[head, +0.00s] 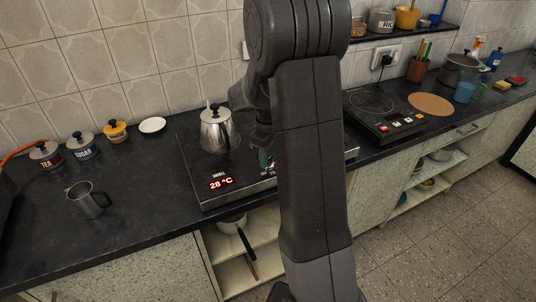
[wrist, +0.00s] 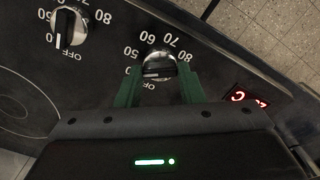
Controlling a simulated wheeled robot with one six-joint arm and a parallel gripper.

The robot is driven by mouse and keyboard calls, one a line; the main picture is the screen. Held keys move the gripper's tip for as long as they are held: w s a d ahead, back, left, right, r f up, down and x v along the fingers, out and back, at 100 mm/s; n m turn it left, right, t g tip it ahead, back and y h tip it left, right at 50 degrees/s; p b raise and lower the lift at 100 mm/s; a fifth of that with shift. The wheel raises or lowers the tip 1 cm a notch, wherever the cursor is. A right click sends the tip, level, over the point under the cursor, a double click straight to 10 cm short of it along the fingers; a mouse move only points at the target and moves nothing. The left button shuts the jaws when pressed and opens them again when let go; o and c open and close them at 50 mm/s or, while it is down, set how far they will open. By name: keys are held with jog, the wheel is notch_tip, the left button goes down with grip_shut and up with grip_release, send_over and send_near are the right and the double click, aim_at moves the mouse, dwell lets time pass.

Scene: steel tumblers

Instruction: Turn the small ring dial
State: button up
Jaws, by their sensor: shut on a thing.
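My gripper (wrist: 160,82) is shut on a dial (wrist: 159,66) of the hob, with one green finger on each side of its silver and black knob. Printed numbers and the word OFF surround this dial, and its dark pointer bar lies toward the left. A second dial (wrist: 68,27) stands free at the upper left of the wrist view. In the head view my gripper (head: 265,160) shows only partly beside my arm, which hides both dials and much of the hob (head: 190,160). I cannot tell which dial is the small ring's.
A red display (head: 221,183) on the hob reads 28 °C. A steel kettle (head: 218,130) stands at the hob's back left. A steel mug (head: 88,199) is on the counter at left. A second cooker (head: 385,118) stands to the right. The counter between mug and hob is clear.

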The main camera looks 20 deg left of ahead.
jog(key=m, duration=1.1)
jog(key=shift+p, duration=0.3)
jog(key=shift+m, duration=2)
jog(key=o, duration=1)
notch_tip(320, 180, up, 14)
jog(key=shift+f, duration=0.1)
